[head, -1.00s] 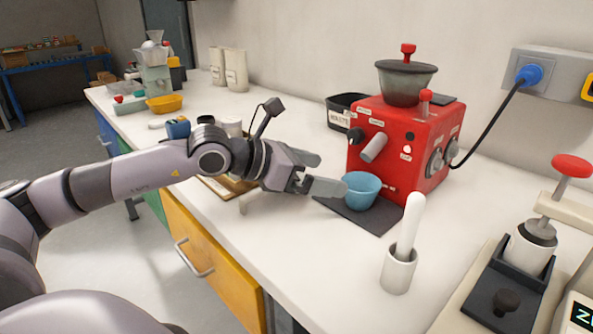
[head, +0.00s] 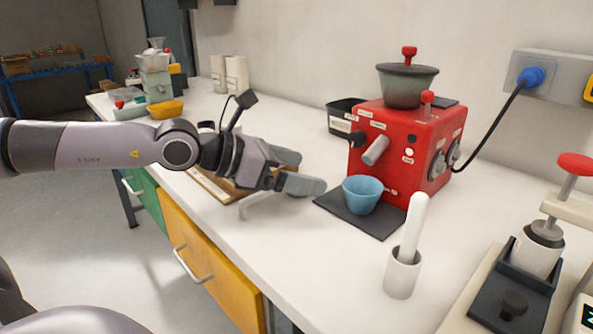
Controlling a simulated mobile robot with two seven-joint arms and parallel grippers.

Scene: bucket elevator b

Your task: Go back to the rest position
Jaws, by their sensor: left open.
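My left gripper (head: 296,172) reaches in from the left over the white counter. Its fingers are apart and nothing shows between them. It hangs to the left of a blue cup (head: 362,194), clear of it. The cup stands upright on a dark mat (head: 335,209) in front of a red machine (head: 425,130). My right gripper is not in view.
A white holder (head: 401,276) with a pestle-like rod stands in front of the mat. A press-like device (head: 533,250) is at the right. A wooden board (head: 221,190) lies partly under my left arm. A yellow bowl (head: 165,108) is farther back.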

